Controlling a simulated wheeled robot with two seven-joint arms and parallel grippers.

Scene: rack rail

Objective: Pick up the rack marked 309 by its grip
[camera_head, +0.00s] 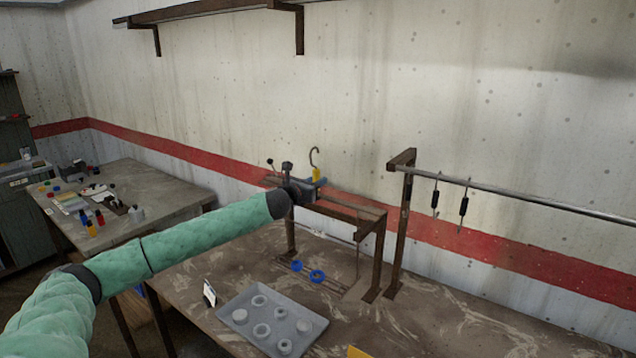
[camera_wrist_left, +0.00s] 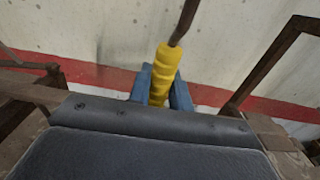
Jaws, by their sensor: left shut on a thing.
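My left gripper (camera_head: 317,183) is shut on a yellow grip (camera_head: 316,174) with a dark metal hook rising above it. In the left wrist view the ribbed yellow grip (camera_wrist_left: 163,75) stands between the blue fingers (camera_wrist_left: 160,98), and the dark hook rod (camera_wrist_left: 184,20) leaves its top. The gripper is above the brown frame stand on the bench. Thin rods with two blue rings (camera_head: 316,276) show low behind the tray; I cannot tell whether they belong to this rack. No number 309 can be read. My right gripper is not in view.
A brown frame stand (camera_head: 378,250) is close below the gripper. A metal rail (camera_head: 540,203) with two dark hooks (camera_head: 463,206) runs to the right. A grey tray (camera_head: 240,333) with several round pieces and a small white card (camera_head: 209,293) sit on the bench (camera_head: 440,325).

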